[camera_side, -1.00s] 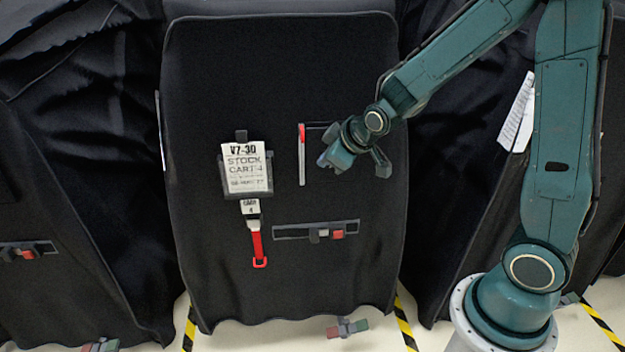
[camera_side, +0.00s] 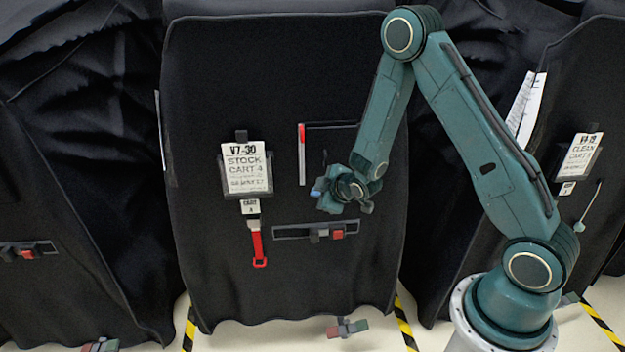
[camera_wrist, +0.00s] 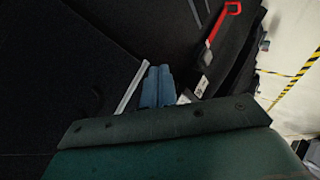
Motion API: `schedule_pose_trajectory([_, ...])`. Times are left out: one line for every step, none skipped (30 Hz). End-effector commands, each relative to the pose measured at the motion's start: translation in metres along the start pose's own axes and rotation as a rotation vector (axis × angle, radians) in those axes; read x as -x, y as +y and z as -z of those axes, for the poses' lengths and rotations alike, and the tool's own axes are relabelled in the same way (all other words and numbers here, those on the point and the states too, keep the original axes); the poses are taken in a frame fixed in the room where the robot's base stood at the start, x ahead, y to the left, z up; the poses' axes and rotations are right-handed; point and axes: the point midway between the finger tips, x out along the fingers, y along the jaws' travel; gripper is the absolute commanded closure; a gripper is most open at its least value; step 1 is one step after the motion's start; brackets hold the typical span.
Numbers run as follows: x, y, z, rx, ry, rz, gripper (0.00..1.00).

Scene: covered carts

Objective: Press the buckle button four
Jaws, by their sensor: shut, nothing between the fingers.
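The middle cart's black cover carries a dark horizontal strap (camera_side: 288,232) with a buckle whose red button (camera_side: 338,234) faces out. The tag above reads stock cart 4 (camera_side: 246,168), with a small label (camera_side: 250,207) under it. My gripper (camera_side: 318,192) is in front of the cover, above and slightly left of the button and apart from it in the picture. In the wrist view its blue fingers (camera_wrist: 157,86) are together and empty. I cannot make out the buckle in the wrist view.
A red pull strap (camera_side: 257,247) hangs left of the buckle; it also shows in the wrist view (camera_wrist: 216,28).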

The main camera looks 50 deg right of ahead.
Motion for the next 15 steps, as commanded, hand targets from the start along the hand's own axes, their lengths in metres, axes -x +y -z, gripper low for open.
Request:
schedule_pose_trajectory([-0.006, -0.005, -0.007, 0.016, 0.0, -0.003, 1.0])
schedule_pose_trajectory([-0.009, -0.007, -0.011, 0.025, 0.002, -0.008, 1.0])
schedule_pose_trajectory([-0.013, -0.011, -0.015, 0.037, 0.006, -0.013, 1.0])
schedule_pose_trajectory([-0.015, -0.013, -0.018, 0.047, 0.009, -0.018, 1.0])
schedule_pose_trajectory([-0.018, -0.015, -0.021, 0.056, 0.012, -0.022, 1.0])
schedule_pose_trajectory([-0.021, -0.019, -0.025, 0.068, 0.016, -0.027, 1.0])
schedule_pose_trajectory([-0.024, -0.021, -0.028, 0.078, 0.02, -0.032, 1.0])
schedule_pose_trajectory([-0.026, -0.024, -0.032, 0.088, 0.022, -0.036, 1.0])
schedule_pose_trajectory([-0.029, -0.027, -0.036, 0.1, 0.026, -0.041, 1.0])
schedule_pose_trajectory([-0.032, -0.029, -0.039, 0.109, 0.03, -0.046, 1.0])
schedule_pose_trajectory([-0.034, -0.032, -0.043, 0.119, 0.032, -0.049, 1.0])
schedule_pose_trajectory([-0.036, -0.036, -0.047, 0.132, 0.036, -0.055, 1.0])
schedule_pose_trajectory([-0.038, -0.039, -0.051, 0.14, 0.039, -0.059, 1.0])
schedule_pose_trajectory([-0.04, -0.042, -0.054, 0.15, 0.042, -0.063, 1.0])
schedule_pose_trajectory([-0.042, -0.045, -0.059, 0.163, 0.046, -0.068, 1.0])
